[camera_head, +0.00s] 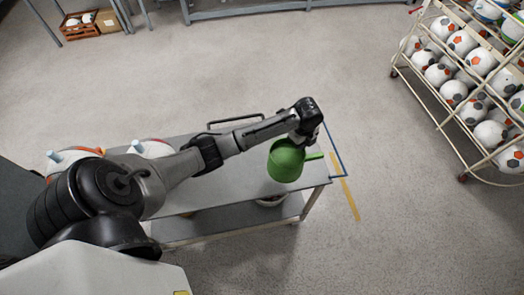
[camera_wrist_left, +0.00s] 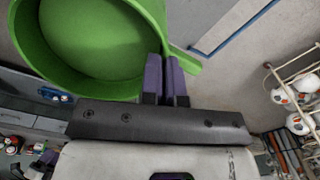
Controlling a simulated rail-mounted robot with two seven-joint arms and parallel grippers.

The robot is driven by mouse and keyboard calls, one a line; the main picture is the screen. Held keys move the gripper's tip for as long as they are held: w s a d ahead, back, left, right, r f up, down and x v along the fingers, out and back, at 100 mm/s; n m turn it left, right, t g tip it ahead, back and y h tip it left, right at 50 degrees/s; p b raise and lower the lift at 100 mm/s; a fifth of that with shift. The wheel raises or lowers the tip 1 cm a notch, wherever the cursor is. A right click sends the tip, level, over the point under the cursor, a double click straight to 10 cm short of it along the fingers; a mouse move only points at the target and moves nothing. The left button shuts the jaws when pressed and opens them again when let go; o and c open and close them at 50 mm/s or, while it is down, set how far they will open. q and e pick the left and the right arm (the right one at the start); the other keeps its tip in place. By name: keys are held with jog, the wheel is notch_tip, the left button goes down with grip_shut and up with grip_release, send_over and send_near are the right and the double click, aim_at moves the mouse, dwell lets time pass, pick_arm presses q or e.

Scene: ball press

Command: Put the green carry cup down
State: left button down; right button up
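The green carry cup (camera_head: 284,163) is over the right end of the grey cart top (camera_head: 240,185) in the head view, its handle pointing right. My left gripper (camera_head: 301,138) is at the cup's upper rim. In the left wrist view the cup (camera_wrist_left: 95,45) fills the upper left and looks empty inside. The purple fingers of my left gripper (camera_wrist_left: 165,65) are closed on its wall, close to the handle (camera_wrist_left: 190,63). I cannot tell whether the cup's base touches the cart top. My right gripper is in neither view.
White items with blue tips (camera_head: 152,148) stand on the cart's left part, partly behind my arm. A round item (camera_head: 270,201) sits on the lower shelf. A ball rack (camera_head: 440,115) stands at the right. The cart top around the cup looks clear.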

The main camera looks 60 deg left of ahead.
pick_arm(q)
jog(key=s+a+f, duration=0.3)
jog(key=a+f, duration=0.8)
jog(key=shift+s+a, duration=0.25)
jog(key=shift+s, duration=0.1)
jog(key=shift+f, duration=0.25)
jog(key=c, duration=1.3)
grip_release()
jog(key=shift+c, duration=0.2)
